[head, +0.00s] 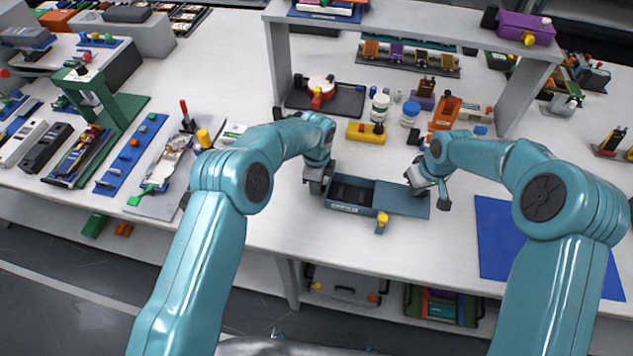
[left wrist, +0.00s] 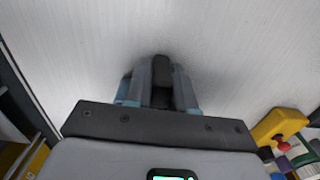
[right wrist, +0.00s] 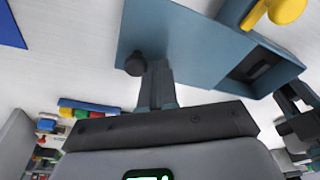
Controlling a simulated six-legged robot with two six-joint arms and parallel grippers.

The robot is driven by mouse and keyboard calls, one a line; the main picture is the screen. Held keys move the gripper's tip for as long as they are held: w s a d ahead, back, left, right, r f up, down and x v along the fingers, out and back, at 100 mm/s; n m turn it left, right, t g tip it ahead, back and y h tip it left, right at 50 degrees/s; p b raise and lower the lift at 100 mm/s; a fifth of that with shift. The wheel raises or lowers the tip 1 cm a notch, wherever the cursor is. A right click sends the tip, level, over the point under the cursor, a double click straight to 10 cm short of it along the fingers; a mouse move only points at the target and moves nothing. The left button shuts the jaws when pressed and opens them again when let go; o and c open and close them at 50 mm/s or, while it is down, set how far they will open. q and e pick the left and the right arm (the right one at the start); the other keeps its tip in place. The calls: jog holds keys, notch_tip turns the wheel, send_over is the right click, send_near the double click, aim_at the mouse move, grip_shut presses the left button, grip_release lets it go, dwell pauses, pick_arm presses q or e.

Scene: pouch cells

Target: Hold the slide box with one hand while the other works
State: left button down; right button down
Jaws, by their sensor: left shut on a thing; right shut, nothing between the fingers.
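The blue-grey slide box (head: 343,208) lies on the white table in the head view. Its lid (head: 402,202) sits toward the right, and the dark inside (head: 352,191) shows at the left. A yellow knob (head: 382,217) stands at its front side. My left gripper (head: 318,186) is at the box's left end, shut on it; the left wrist view shows a dark piece (left wrist: 162,84) between the fingers. My right gripper (head: 428,187) is shut and empty at the lid's right end. In the right wrist view its fingers lie beside a dark round knob (right wrist: 135,64) at the lid's edge (right wrist: 190,45).
A yellow block (head: 366,133), white jars (head: 380,106) and an orange device (head: 444,113) stand behind the box under a shelf (head: 400,18). A blue mat (head: 500,240) lies at the right. Tools and trays fill the left. The table just before the box is clear.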

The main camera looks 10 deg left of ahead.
jog(key=shift+w+a+r, duration=0.1)
jog(key=shift+a+r, duration=0.15)
jog(key=shift+r, duration=0.75)
jog(key=shift+s+a+r, duration=0.1)
jog(key=shift+a+r, duration=0.15)
jog(key=shift+r, duration=0.75)
jog(key=shift+w+a+r, duration=0.1)
jog(key=shift+a+r, duration=0.15)
jog(key=shift+r, duration=0.75)
pick_arm(q)
jog(key=c, duration=0.9)
grip_release()
